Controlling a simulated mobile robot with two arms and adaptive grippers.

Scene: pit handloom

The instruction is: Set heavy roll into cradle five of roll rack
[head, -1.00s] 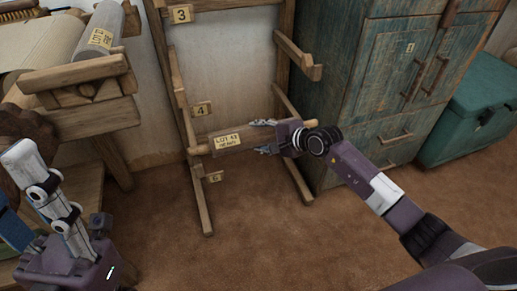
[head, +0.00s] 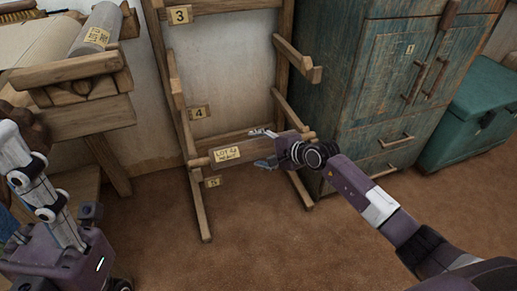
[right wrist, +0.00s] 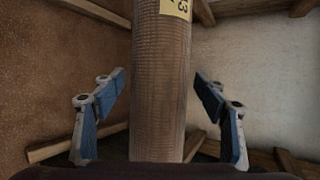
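The heavy roll (head: 246,151), brown with a yellow "LOT 43 HEAVY" tag, lies across the lower part of the roll rack (head: 190,140), just above the "5" plate (head: 212,182). Its pale core ends sit at the rack's lowest arms; the exact contact is too small to tell. My right gripper (head: 264,148) is around the roll's right part. In the right wrist view, the open fingers (right wrist: 161,108) stand on either side of the roll (right wrist: 160,85), with a clear gap on both sides. My left arm shows at the left edge, its gripper not identifiable.
The "4" plate (head: 198,112) and "3" plate (head: 179,15) mark higher, empty cradles. A worn teal cabinet (head: 378,95) stands close on the right, with a green chest (head: 465,120) beyond. A wooden loom frame (head: 75,85) is at left. Brown floor in front is clear.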

